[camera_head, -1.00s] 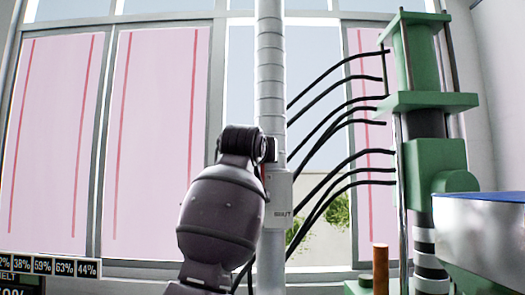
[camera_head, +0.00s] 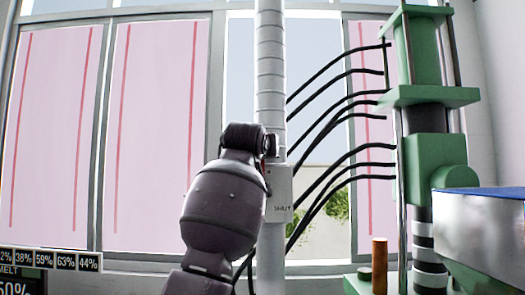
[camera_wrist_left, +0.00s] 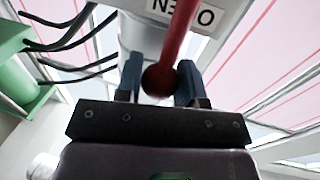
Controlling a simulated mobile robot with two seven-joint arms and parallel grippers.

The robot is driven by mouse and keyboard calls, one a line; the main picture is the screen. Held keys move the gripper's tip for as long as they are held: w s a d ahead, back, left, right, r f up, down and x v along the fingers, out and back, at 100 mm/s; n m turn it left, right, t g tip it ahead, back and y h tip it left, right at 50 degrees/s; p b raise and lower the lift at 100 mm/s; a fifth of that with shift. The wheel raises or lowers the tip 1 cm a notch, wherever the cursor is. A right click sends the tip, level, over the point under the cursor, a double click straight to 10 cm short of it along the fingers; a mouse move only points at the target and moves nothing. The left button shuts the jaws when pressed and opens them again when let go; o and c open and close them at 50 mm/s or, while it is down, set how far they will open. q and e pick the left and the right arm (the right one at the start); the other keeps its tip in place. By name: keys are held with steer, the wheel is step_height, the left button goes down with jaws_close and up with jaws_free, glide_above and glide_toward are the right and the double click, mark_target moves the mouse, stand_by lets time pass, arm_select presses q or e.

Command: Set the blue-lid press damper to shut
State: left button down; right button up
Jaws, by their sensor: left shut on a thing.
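The damper sits on a grey vertical duct (camera_head: 270,70), with a small box plate (camera_head: 280,195) marked SHUT at its lower part. In the left wrist view a red lever (camera_wrist_left: 180,35) with a dark round knob (camera_wrist_left: 157,82) runs down between my fingers. An upside-down OPEN label (camera_wrist_left: 200,14) is beside the lever. My left gripper (camera_wrist_left: 159,74) is shut on the damper lever at its knob. In the head view the left gripper (camera_head: 270,147) is against the duct and the lever is mostly hidden behind my wrist. My right gripper is out of view.
A green press (camera_head: 430,150) stands at the right, with a blue-lidded hopper (camera_head: 482,225) in front. Several black hoses (camera_head: 335,120) run between duct and press. A screen (camera_head: 50,262) with percentages is at lower left. Pink-panelled windows (camera_head: 155,130) fill the back.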

arm_select(q)
steer(key=d+m, duration=0.4)
steer(key=shift+d+f+g, duration=0.1)
steer(key=shift+f+g, duration=0.3)
steer(key=c, duration=0.7)
jaws_free()
steer(key=shift+c, duration=0.2)
steer(key=b+v, duration=0.3)
steer(key=v, duration=0.7)
steer(key=shift+s+b, duration=0.35)
steer(key=shift+s, duration=0.05)
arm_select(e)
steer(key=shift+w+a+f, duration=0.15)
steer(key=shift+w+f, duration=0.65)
